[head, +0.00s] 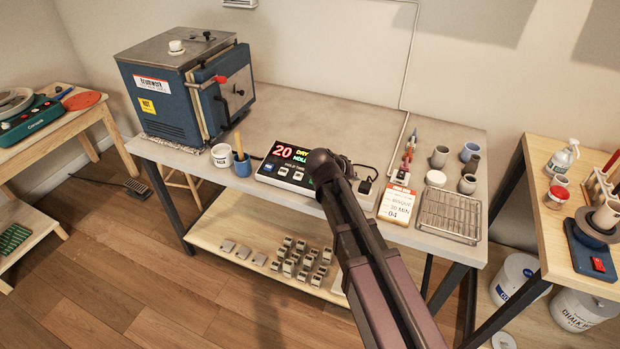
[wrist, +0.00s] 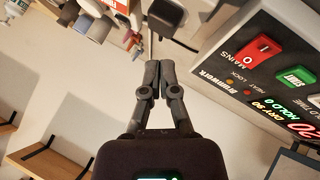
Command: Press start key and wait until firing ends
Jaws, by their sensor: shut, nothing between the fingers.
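The kiln controller (head: 285,173) is a grey box with a dark display on the middle table, showing a red 20 and coloured words, DRY and HOLD among them. In the wrist view the controller (wrist: 275,70) is at the right, turned on its side. Its green start key (wrist: 296,77) sits between the red mains switch (wrist: 262,47) and the display. My gripper (wrist: 153,65) is shut and empty, its fingertips left of the controller in that view and apart from the key.
Left of the controller stand a white cup (head: 222,155) and a blue cup (head: 242,166) with a tool. To the right are a BISQUE card (head: 397,205), a wire rack (head: 450,215) and several small pots. The table behind the controller is clear.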

